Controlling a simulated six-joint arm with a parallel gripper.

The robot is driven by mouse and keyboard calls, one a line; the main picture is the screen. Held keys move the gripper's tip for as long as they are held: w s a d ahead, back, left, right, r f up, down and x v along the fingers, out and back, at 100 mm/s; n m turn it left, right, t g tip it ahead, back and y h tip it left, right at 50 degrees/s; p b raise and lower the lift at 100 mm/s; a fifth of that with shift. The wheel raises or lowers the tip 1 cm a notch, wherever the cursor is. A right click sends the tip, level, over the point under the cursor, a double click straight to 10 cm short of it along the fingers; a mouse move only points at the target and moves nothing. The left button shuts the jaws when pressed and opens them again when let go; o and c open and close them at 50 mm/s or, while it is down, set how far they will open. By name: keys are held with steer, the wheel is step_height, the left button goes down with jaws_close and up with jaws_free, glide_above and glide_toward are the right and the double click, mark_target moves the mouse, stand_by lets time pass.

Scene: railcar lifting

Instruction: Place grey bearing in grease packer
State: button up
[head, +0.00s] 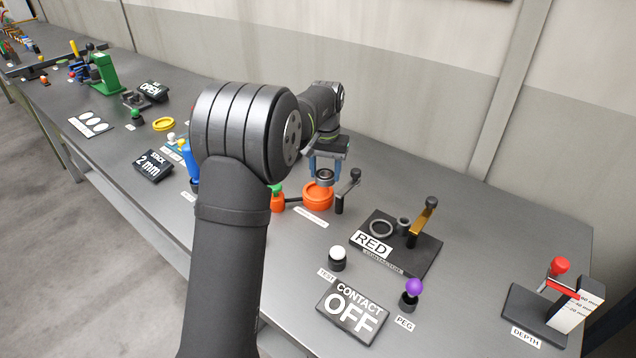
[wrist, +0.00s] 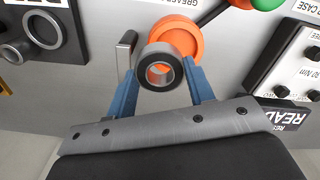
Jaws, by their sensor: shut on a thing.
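The grey bearing (wrist: 143,72), a dark ring with an open centre, is held between the blue fingers of my gripper (wrist: 162,84). In the head view the bearing (head: 325,181) hangs just above the orange round grease packer (head: 318,201), below my gripper (head: 326,168). The grease packer (wrist: 181,36) lies behind the bearing in the wrist view and is partly covered by it; orange shows through the bearing's hole. I cannot tell the exact gap between them. A grey lever (head: 347,187) stands beside the packer.
An orange body with a green knob (head: 276,198) stands left of the packer, joined by a dark bar. A black RED station (head: 425,259) with rings and a brass lever is to the right. A white TEST button (head: 338,254) and purple peg (head: 412,289) are nearer.

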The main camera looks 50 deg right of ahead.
mark_target(318, 194)
steer(key=w, duration=0.1)
steer(key=w+f, duration=0.1)
steer(key=shift+w+f, duration=0.3)
steer(key=shift+f, duration=1.95)
steer(key=shift+f, duration=0.1)
steer(key=shift+s+a+f, duration=0.1)
steer(key=shift+f, duration=0.55)
steer(key=o, duration=1.1)
steer(key=shift+c, duration=0.2)
steer(key=shift+o, duration=0.3)
step_height(318, 194, up, 14)
steer(key=shift+f, duration=0.2)
